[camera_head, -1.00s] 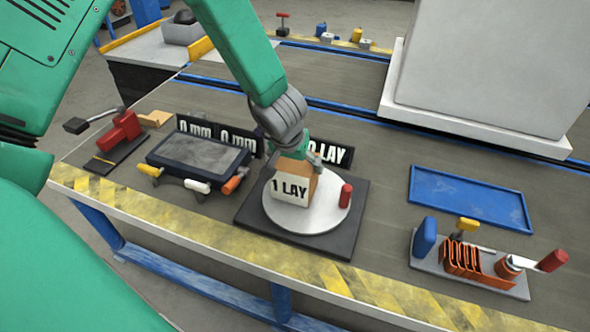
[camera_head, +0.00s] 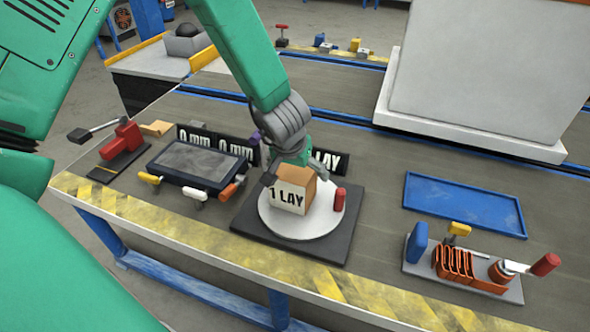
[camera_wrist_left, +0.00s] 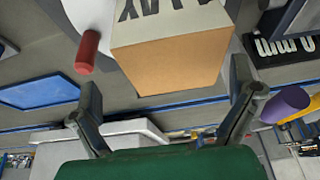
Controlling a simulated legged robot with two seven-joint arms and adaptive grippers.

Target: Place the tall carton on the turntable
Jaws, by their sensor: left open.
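The carton (camera_head: 292,194), brown with a white "1 LAY" face, stands upright on the round white turntable (camera_head: 307,228). The turntable has a dark square base and a red knob (camera_head: 339,200) to the right of the carton. My left gripper (camera_head: 296,175) is open behind the carton, with its fingers spread to either side. In the left wrist view the carton (camera_wrist_left: 178,62) lies ahead of the open left gripper (camera_wrist_left: 165,92), with gaps between it and both fingers. Part of the carton's far side is hidden. My right gripper is not in view.
A dark tablet-like panel (camera_head: 200,163) with coloured handles and a red clamp (camera_head: 122,140) stand left of the turntable. A blue tray (camera_head: 465,205) and a grey tool plate (camera_head: 462,270) lie to the right. Black number signs and a purple object (camera_wrist_left: 285,104) are near the gripper.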

